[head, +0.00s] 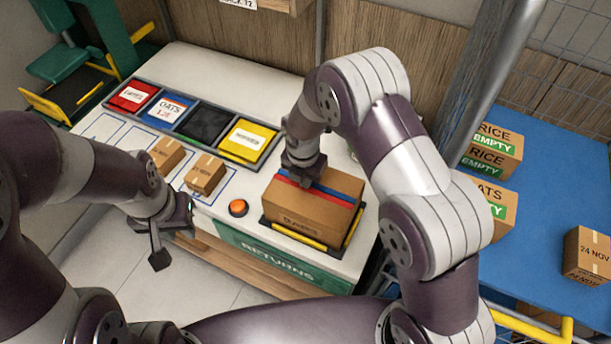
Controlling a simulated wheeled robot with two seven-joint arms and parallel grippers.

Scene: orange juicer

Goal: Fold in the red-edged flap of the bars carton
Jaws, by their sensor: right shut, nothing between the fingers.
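The bars carton (312,223) is a brown box on the white counter, in a tray with yellow edge bars. A red strip (341,200) and a blue strip run side by side across its top. The top looks nearly flat; I cannot tell how far the red-edged flap is folded. My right gripper (300,181) is shut and empty, pointing down at the left part of the carton top by the strips. It hides part of them, and contact is unclear. My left gripper (174,243) is open and empty, off the counter's front edge, left of the carton.
An orange button (238,207) sits left of the carton. Two small cartons (205,175) (166,154) stand on the counter before a row of coloured bins (205,124). A blue table (545,180) with several cartons is at right, past a grey post (480,85).

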